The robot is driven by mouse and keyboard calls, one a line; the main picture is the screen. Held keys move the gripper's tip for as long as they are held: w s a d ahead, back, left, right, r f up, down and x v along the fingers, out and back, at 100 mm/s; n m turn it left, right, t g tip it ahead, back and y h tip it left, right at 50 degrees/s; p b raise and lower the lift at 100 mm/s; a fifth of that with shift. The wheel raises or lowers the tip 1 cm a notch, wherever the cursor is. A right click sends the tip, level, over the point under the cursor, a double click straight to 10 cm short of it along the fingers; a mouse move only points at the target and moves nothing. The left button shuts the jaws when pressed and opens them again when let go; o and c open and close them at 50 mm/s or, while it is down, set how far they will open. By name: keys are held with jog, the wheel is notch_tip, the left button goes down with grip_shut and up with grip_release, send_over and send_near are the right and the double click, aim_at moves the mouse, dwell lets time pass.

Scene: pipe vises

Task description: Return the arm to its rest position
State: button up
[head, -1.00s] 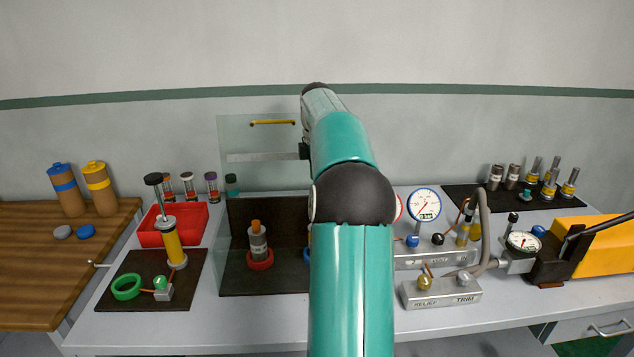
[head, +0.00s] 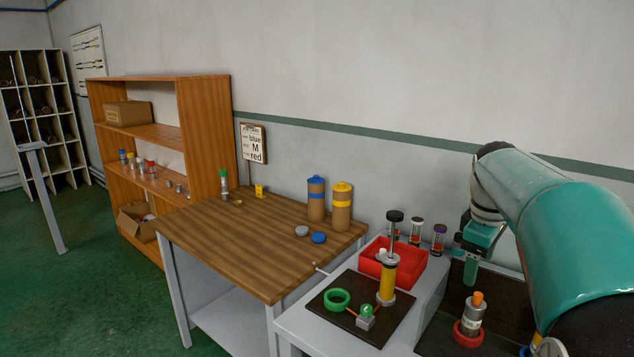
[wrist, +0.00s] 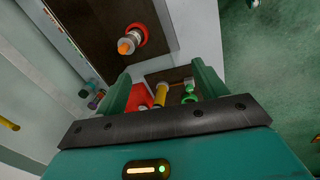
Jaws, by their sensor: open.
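My teal arm crosses the right side of the head view. My gripper (head: 467,258) is at its end and points down, to the right of the red tray (head: 421,268) in the picture. In the wrist view my gripper (wrist: 163,84) has its two green fingers spread with nothing held between them. Beyond the fingers I see a yellow hand pump (wrist: 163,91) and a green ring (wrist: 189,98). A grey cylinder with an orange top (head: 472,315) stands in a red ring below the gripper; it also shows in the wrist view (wrist: 130,42).
The yellow pump (head: 387,280) stands tall on a dark mat beside the red tray. Several vials stand behind the tray. A wooden table (head: 240,240) holds two capped brown canisters. A wooden shelf (head: 205,135) stands farther left.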

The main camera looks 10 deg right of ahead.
jog(key=s+a+m+t, duration=0.1)
jog(key=s+a, duration=0.2)
jog(key=a, duration=0.5)
jog(key=s+a+m+t, duration=0.1)
jog(key=s+a+m, duration=0.15)
jog(key=a, duration=0.45)
jog(key=s+a+f+m+t+y, duration=0.1)
jog(key=s+a+f+m+t, duration=0.1)
jog(key=s+a+f, duration=0.6)
jog(key=s+a+m, duration=0.1)
jog(key=s+a, duration=0.2)
jog(key=shift+s+a+f+y, duration=0.15)
jog(key=shift+s+f+y, duration=0.05)
jog(key=shift+s+y, duration=0.1)
